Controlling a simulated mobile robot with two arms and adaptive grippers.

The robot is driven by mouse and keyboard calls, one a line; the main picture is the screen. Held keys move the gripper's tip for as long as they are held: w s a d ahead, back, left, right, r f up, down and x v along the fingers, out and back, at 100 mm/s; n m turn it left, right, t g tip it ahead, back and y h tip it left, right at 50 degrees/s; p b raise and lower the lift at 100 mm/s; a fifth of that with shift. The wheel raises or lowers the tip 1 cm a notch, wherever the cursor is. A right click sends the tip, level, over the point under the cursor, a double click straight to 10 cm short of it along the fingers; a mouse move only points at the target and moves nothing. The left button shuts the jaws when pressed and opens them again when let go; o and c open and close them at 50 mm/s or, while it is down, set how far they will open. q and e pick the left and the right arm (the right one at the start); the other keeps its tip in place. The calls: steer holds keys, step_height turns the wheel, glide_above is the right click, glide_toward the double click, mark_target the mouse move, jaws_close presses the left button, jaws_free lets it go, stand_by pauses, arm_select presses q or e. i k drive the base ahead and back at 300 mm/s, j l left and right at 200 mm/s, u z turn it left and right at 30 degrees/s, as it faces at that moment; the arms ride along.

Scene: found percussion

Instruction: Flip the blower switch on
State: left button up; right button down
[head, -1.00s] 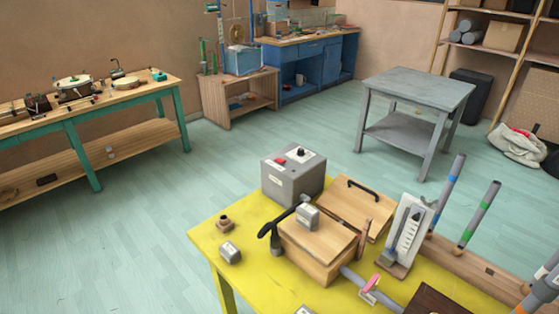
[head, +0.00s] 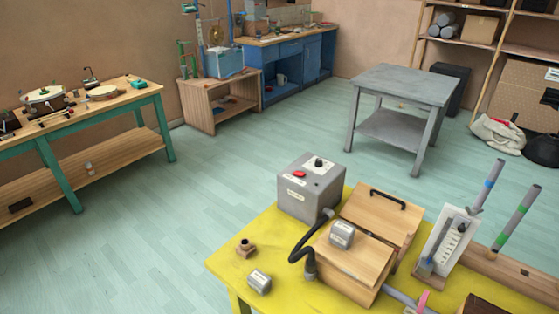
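A grey box (head: 311,186) with a red button (head: 299,174), a black knob (head: 318,162) and small labels stands on the yellow table (head: 240,264). The labels are too small to read, so I cannot tell for sure which control is the blower switch. A black hose (head: 296,246) curves from beside the grey box to the front of a wooden box (head: 345,265). A small grey labelled block (head: 342,235) sits on the wooden box, and a similar one (head: 259,282) lies on the yellow table. Neither of my grippers is in view.
A white panel (head: 446,238) with dark marks and upright tubes (head: 517,215) stand at the table's right. A small brown fitting (head: 245,248) is near its left edge. A grey table (head: 408,84), a green-legged bench (head: 120,97) and open floor lie beyond.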

mark_target(298, 174)
steer(key=i+j, duration=0.15)
steer(key=j, duration=0.25)
steer(key=i+j+z, duration=0.1)
steer(key=j, duration=0.3)
steer(key=i+j+z, duration=0.1)
steer(key=j, duration=0.35)
steer(key=i+j, duration=0.2)
steer(key=j, duration=0.25)
steer(key=i+j+z, duration=0.1)
steer(key=j, duration=0.3)
steer(key=i+j, duration=0.1)
steer(key=j, duration=0.35)
steer(key=z, duration=0.05)
